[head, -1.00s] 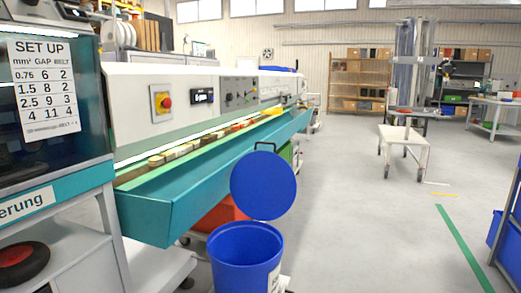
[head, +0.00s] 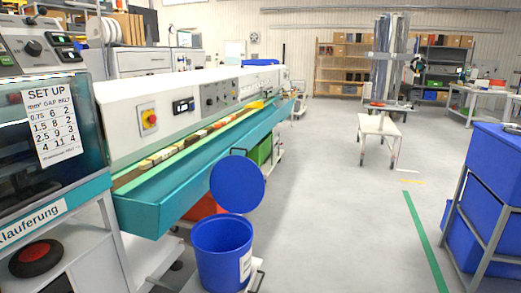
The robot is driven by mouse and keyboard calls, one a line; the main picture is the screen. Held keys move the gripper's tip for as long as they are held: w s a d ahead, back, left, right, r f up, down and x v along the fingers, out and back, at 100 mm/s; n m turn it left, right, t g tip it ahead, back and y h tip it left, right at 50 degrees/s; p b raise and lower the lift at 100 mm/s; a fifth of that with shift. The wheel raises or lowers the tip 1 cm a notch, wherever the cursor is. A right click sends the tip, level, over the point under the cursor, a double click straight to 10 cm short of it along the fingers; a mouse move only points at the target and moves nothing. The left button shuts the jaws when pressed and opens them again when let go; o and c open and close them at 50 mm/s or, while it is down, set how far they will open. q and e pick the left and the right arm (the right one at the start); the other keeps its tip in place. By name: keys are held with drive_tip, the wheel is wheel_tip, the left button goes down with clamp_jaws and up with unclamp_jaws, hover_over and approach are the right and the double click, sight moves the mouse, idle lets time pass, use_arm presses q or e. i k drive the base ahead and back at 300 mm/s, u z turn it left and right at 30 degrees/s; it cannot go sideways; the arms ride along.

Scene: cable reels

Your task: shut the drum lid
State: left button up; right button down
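Neither of my grippers is in view.
The long machine with its teal trough (head: 160,215) runs along the left behind the drum. Blue bins on a grey rack (head: 487,185) stand at the right. A white cart (head: 379,127) stands farther back. The grey floor between drum and rack is clear.

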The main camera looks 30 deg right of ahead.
sight(237, 183)
drive_tip(key=z, duration=0.95)
drive_tip(key=k, duration=1.25)
drive_tip(key=z, duration=1.1)
drive_tip(key=i, duration=1.9)
drive_tip(key=u, duration=0.2)
drive_tip(key=i, duration=2.55)
drive_tip(key=u, duration=1.75)
drive_tip(key=i, duration=1.15)
drive_tip(key=u, duration=1.3)
